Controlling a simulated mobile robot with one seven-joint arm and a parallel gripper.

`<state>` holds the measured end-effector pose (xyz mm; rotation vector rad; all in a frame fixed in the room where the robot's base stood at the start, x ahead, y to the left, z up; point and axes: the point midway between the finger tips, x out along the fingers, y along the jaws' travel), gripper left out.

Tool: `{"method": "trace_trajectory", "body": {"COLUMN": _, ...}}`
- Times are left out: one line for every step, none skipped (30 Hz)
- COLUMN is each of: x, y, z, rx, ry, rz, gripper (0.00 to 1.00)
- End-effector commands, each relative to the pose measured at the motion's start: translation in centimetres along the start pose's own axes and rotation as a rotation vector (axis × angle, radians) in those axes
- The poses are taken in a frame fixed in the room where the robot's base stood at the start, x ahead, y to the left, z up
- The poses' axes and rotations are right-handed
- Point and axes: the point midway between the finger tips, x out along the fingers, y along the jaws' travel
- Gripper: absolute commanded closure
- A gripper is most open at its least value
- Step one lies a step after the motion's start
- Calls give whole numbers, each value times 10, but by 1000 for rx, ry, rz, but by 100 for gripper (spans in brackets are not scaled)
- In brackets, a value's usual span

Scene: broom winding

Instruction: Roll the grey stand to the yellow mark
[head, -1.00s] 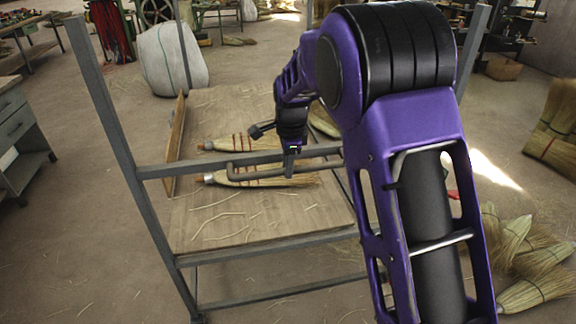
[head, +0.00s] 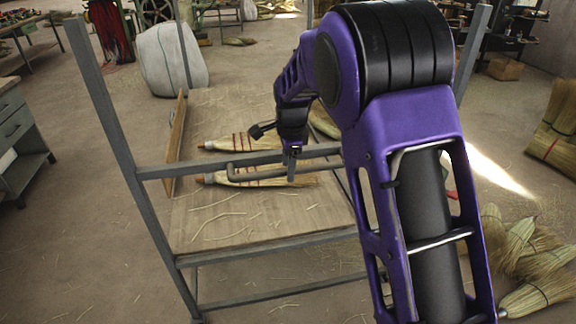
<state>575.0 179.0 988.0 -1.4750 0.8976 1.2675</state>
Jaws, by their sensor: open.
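The grey stand (head: 118,130) is a metal frame with a wooden shelf, standing in front of me and filling the middle of the head view. A grey bent handle (head: 245,161) runs along its near crossbar. My gripper (head: 291,170) is open at the handle's right part, with its fingertips overlapping the bar in the picture. I cannot tell whether they touch it or straddle it. My purple arm covers the stand's right side. No yellow mark shows in this view.
Several straw brooms (head: 262,180) and loose straws lie on the stand's shelf. More brooms (head: 540,290) lie on the floor at right. A white sack (head: 172,58) stands behind at left, and a drawer cabinet (head: 18,140) at far left. Floor left of the stand is mostly clear.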

Motion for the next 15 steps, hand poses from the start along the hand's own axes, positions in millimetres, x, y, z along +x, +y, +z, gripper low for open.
{"method": "trace_trajectory", "body": {"x": 0, "y": 0, "z": 0, "rx": 0, "ry": -1, "rz": 1, "gripper": 43}}
{"method": "trace_trajectory", "body": {"x": 0, "y": 0, "z": 0, "rx": 0, "ry": -1, "rz": 1, "gripper": 43}}
{"method": "trace_trajectory", "body": {"x": 0, "y": 0, "z": 1, "rx": -1, "ry": -1, "rz": 1, "gripper": 43}}
{"method": "trace_trajectory", "body": {"x": 0, "y": 0, "z": 1, "rx": -1, "ry": -1, "rz": 1, "gripper": 43}}
{"method": "trace_trajectory", "body": {"x": 0, "y": 0, "z": 1, "rx": -1, "ry": -1, "rz": 1, "gripper": 43}}
{"method": "trace_trajectory", "body": {"x": 0, "y": 0, "z": 1, "rx": -1, "ry": -1, "rz": 1, "gripper": 43}}
{"method": "trace_trajectory", "body": {"x": -1, "y": 0, "z": 1, "rx": -1, "ry": -1, "rz": 1, "gripper": 43}}
{"method": "trace_trajectory", "body": {"x": -2, "y": 0, "z": 1, "rx": -1, "ry": -1, "rz": 1, "gripper": 43}}
{"method": "trace_trajectory", "body": {"x": -4, "y": 0, "z": 1, "rx": -1, "ry": -1, "rz": 1, "gripper": 43}}
{"method": "trace_trajectory", "body": {"x": -7, "y": 0, "z": 1, "rx": -1, "ry": -1, "rz": 1, "gripper": 43}}
{"method": "trace_trajectory", "body": {"x": -10, "y": 0, "z": 1, "rx": -1, "ry": -1, "rz": 0, "gripper": 43}}
{"method": "trace_trajectory", "body": {"x": -16, "y": 0, "z": 1, "rx": -1, "ry": -1, "rz": -1, "gripper": 43}}
{"method": "trace_trajectory", "body": {"x": -22, "y": -1, "z": 1, "rx": -1, "ry": -1, "rz": -2, "gripper": 43}}
{"method": "trace_trajectory", "body": {"x": -27, "y": 0, "z": 1, "rx": -1, "ry": -1, "rz": -2, "gripper": 43}}
{"method": "trace_trajectory", "body": {"x": -36, "y": 0, "z": 1, "rx": -1, "ry": -1, "rz": -3, "gripper": 43}}
